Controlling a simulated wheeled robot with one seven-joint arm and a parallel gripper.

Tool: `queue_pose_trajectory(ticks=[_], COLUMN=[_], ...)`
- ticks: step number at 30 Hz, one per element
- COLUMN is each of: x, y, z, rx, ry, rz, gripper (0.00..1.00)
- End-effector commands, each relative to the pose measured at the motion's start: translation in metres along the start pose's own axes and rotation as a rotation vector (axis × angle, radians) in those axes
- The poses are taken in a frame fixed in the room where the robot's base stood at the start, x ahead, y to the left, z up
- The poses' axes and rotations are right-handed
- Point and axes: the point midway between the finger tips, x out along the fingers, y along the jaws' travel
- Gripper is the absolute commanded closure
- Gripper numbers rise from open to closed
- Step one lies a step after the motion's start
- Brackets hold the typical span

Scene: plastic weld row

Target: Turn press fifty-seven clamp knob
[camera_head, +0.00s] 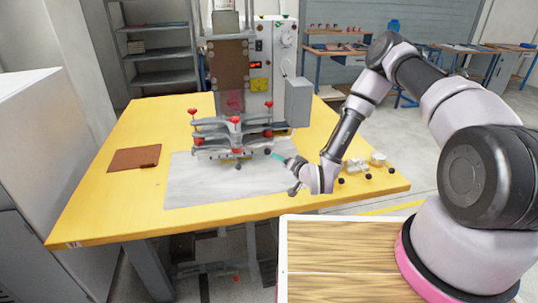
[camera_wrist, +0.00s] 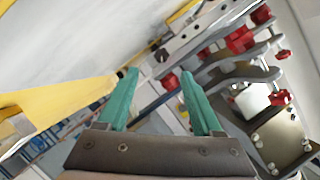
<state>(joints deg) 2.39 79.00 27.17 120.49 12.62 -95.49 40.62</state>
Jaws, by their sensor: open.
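The press (camera_head: 236,85) stands on a yellow table, with a plate fixture at its base carrying several red knobs (camera_head: 235,120) on top and dark ball-ended knobs (camera_head: 238,166) lower at the front. I cannot tell which one is the clamp knob. My gripper (camera_head: 277,156) is at the right front of the fixture, close to a dark knob (camera_head: 267,152). In the wrist view my gripper (camera_wrist: 160,74) has its green fingers apart and nothing held. A dark knob (camera_wrist: 161,55) shows just beyond the fingertips, and a red knob (camera_wrist: 169,81) shows between them.
A grey sheet (camera_head: 215,185) covers the yellow table (camera_head: 110,205) before the press. A brown pad (camera_head: 134,158) lies at left. Small metal parts (camera_head: 357,166) with dark knobs sit right of my gripper. A grey box (camera_head: 298,101) is on the press's right side.

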Motion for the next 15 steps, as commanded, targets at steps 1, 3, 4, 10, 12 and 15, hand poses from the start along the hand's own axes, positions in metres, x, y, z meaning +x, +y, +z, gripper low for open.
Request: queue_pose_trajectory(ticks=[1,3,4,10,12,15], x=[0.0,0.004,0.006,0.04,0.054,0.073], y=[-0.002,-0.003,-0.004,-0.004,-0.004,-0.005], z=[-0.002,-0.002,-0.002,-0.002,-0.003,-0.003], rx=[0.017,0.028,0.028,0.023,0.023,0.022], ry=[0.005,0.006,0.006,0.006,0.007,0.007], rz=[-0.01,-0.016,-0.017,-0.017,-0.017,-0.017], gripper=[0.33,0.33,0.33,0.33,0.33,0.33])
